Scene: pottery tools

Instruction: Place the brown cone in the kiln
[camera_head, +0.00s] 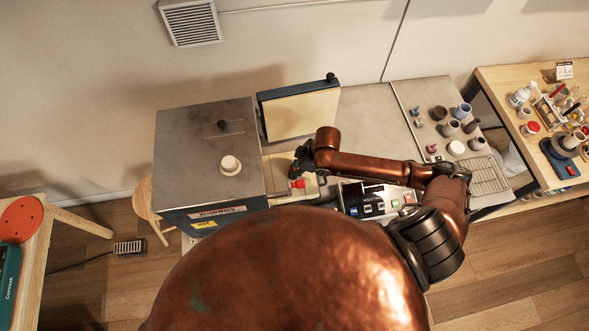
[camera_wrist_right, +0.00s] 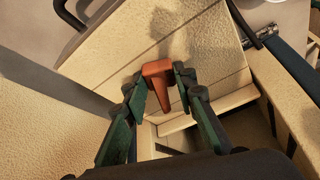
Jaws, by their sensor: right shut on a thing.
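The brown cone (camera_wrist_right: 158,74) is orange-brown and sits between the fingertips of my right gripper (camera_wrist_right: 160,86) in the wrist view. The fingers are closed on its sides and its narrow end points down in the picture. In the head view my right gripper (camera_head: 302,160) is just right of the kiln (camera_head: 212,145), a grey-topped box with a blue front. The kiln door (camera_head: 300,110), blue-edged with a cream inner face, stands open behind the gripper. The cone cannot be made out in the head view. My left gripper is not in view.
A control box (camera_head: 375,203) and a small red part (camera_head: 297,184) are near my right forearm. Several cups and small pieces stand on the grey table (camera_head: 375,125) at right. A wooden shelf (camera_head: 510,85) holds bottles.

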